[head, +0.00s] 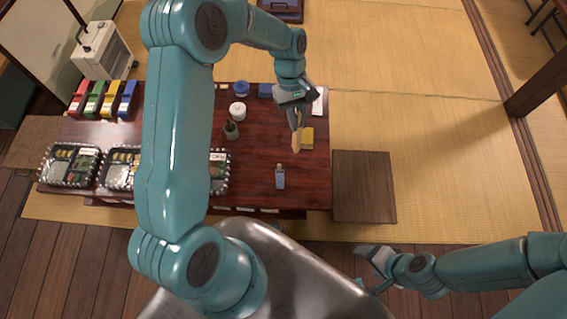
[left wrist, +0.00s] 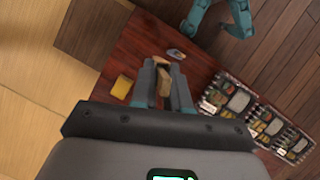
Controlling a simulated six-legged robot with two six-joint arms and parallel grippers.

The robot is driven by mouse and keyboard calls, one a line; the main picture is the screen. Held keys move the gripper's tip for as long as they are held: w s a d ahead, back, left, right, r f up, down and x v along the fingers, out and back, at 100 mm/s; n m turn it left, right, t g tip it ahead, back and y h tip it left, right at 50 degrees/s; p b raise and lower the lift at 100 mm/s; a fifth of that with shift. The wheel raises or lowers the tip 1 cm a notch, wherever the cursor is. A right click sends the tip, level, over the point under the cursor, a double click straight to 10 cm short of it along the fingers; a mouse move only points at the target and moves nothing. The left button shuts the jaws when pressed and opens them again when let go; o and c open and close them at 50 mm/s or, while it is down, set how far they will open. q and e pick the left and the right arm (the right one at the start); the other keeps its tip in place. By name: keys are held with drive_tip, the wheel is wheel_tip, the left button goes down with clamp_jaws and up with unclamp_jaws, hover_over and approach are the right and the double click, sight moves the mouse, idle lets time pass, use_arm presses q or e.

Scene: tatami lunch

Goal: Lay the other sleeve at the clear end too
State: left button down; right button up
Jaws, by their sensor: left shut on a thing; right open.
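My left gripper (head: 296,122) is over the right end of the dark red table (head: 252,185) and is shut on a tan, narrow piece (head: 297,143), which looks like the sleeve. In the left wrist view the tan piece (left wrist: 163,80) shows between the fingers, above the table; whether it touches the wood I cannot tell. I cannot pick out the first sleeve for sure. My right gripper (head: 372,268) is open and empty, off the table's front right corner.
A small blue-grey bottle (head: 280,180) stands in front of the held piece. A plant pot (head: 231,130), a white pot (head: 238,111) and a blue item (head: 241,88) stand further back. Lunch trays (head: 70,165) fill the left.

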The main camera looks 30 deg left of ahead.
use_arm(q)
drive_tip(key=w+a+f+n+t+b, duration=0.3)
drive_tip(key=a+n+t+b, duration=0.2)
drive_tip(key=a+n+b, duration=0.6)
drive_tip(key=d+f+n+b, duration=0.2)
drive_tip(key=d+f+b, duration=0.1)
drive_tip(key=f, duration=1.6)
drive_tip(key=shift+f+b, duration=0.1)
drive_tip(key=shift+b, duration=0.2)
drive_tip(key=shift+f+n, duration=0.15)
drive_tip(key=shift+n, duration=0.15)
drive_tip(key=c, duration=1.1)
unclamp_jaws()
